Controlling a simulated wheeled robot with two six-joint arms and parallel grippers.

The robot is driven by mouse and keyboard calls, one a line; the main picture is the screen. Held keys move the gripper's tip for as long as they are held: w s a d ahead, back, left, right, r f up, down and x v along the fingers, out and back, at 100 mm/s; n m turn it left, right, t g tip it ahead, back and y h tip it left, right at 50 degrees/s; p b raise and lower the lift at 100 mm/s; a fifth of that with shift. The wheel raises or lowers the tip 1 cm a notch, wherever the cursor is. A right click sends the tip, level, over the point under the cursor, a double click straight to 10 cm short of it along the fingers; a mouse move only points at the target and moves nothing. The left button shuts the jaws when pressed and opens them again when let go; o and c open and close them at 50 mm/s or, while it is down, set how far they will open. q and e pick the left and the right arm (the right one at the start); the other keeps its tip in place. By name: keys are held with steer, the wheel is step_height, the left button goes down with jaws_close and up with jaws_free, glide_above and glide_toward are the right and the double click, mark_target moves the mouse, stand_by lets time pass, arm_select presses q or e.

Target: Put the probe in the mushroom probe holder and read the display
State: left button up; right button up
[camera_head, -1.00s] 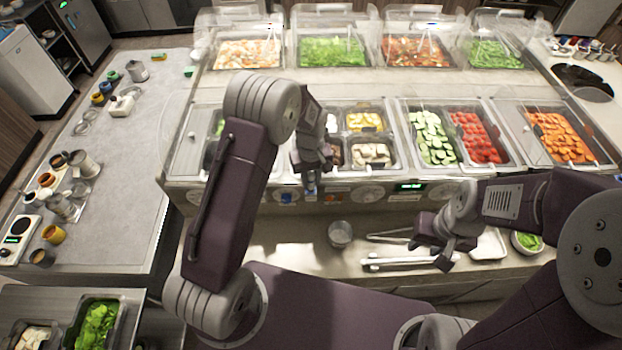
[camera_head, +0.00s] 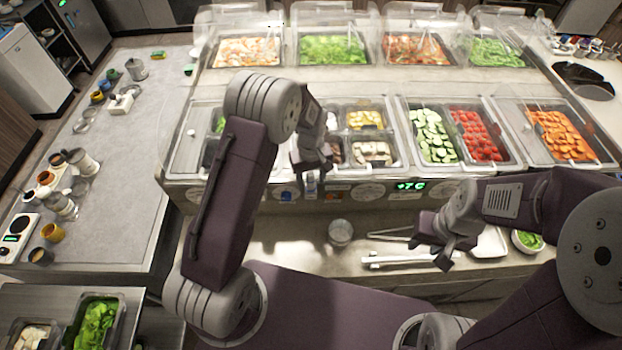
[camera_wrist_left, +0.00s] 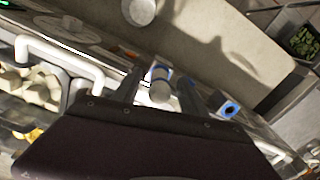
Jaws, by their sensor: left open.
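My left gripper (camera_head: 312,184) is at the front panel of the food counter, below the tray of pale mushroom pieces (camera_head: 372,152). In the left wrist view its fingers (camera_wrist_left: 160,84) are open, one on each side of the grey and blue probe (camera_wrist_left: 160,88), which appears to sit at the panel. I cannot tell how deep it sits in its holder. A second blue-rimmed piece (camera_wrist_left: 229,109) shows to the right. The display (camera_head: 410,186) on the panel is lit green and appears to read +7 C. My right gripper (camera_head: 440,250) is open and empty over the lower ledge.
A metal cup (camera_head: 340,232) and tongs (camera_head: 398,260) rest on the lower ledge. A bowl of greens (camera_head: 528,240) stands at its right. Trays of cucumber (camera_head: 432,135) and tomato (camera_head: 481,136) lie right of the mushrooms. The left grey counter (camera_head: 120,200) has bare space.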

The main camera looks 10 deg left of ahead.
arm_select(q)
steer(key=shift+r, duration=0.1)
step_height(320, 180, up, 8)
steer(key=b, duration=0.2)
steer(key=shift+b, duration=0.3)
steer(key=shift+r, duration=0.45)
stand_by(1.0)
